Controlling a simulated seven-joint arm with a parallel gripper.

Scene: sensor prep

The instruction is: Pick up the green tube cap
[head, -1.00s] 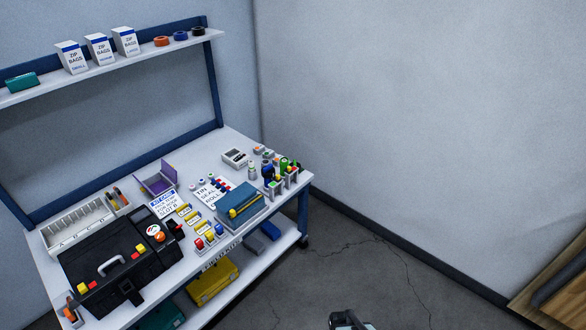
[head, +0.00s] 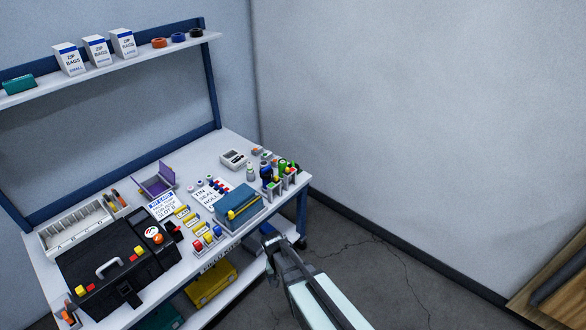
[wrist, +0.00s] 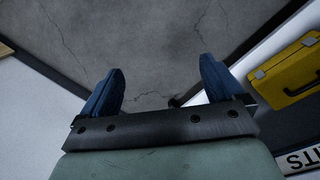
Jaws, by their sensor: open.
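Small green pieces (head: 283,164) show among the bottles and tubes at the right end of the workbench (head: 235,143). They are too small to tell which one is the green tube cap. My gripper (head: 271,243) is in front of the bench's right end, apart from these pieces. In the wrist view its two blue fingers (wrist: 160,70) are spread apart with only floor showing between them. No green cap shows in the wrist view.
A teal box (head: 236,200) lies near the bench's front edge. A black toolbox (head: 103,268) stands at the left. A yellow case (head: 211,285) is on the lower shelf and also shows in the wrist view (wrist: 288,72). Floor (head: 375,265) right of the bench is clear.

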